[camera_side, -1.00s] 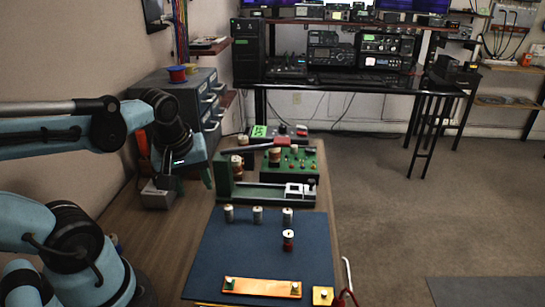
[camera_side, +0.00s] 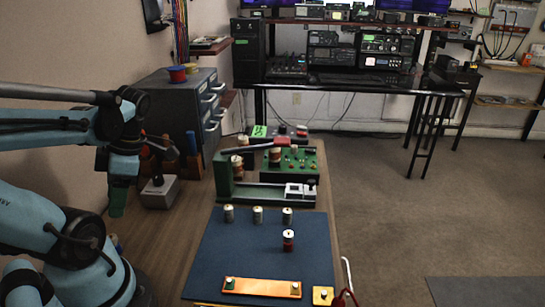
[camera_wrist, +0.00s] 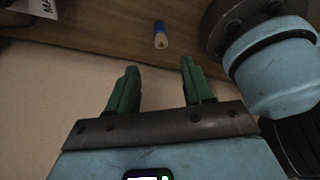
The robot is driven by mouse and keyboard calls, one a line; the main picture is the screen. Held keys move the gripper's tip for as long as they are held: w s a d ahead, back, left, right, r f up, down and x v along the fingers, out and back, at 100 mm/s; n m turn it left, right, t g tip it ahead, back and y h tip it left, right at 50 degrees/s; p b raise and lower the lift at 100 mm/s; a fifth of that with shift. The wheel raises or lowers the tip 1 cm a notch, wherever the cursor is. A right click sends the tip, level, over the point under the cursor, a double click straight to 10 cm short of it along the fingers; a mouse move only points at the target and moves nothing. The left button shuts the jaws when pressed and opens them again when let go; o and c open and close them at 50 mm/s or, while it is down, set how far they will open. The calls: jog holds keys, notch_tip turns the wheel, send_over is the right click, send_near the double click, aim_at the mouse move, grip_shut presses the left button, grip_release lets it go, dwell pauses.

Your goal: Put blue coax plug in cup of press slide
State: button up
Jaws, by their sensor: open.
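A small plug with a blue top and pale end (camera_wrist: 160,36) lies on the wooden table, seen in the wrist view beyond my fingertips. In the side view, a small bluish spot by my arm (camera_side: 114,240) may be this plug, mostly hidden. The green press (camera_side: 245,188) stands behind the blue mat, with a whitish slide block (camera_side: 299,191) at its right end; I cannot make out the cup's opening. My gripper (camera_side: 118,212) points down at the table's left side, and its green fingers (camera_wrist: 160,64) are open and empty, apart from the plug.
A grey block with tools (camera_side: 160,192) stands just right of my gripper. Bare wood lies between it and the mat.

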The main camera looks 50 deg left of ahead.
aim_at(114, 236)
jog(key=shift+x, duration=4.95)
jog(key=shift+w+d+f, duration=0.1)
jog(key=shift+d, duration=0.05)
grip_shut()
jog(key=shift+r, duration=0.2)
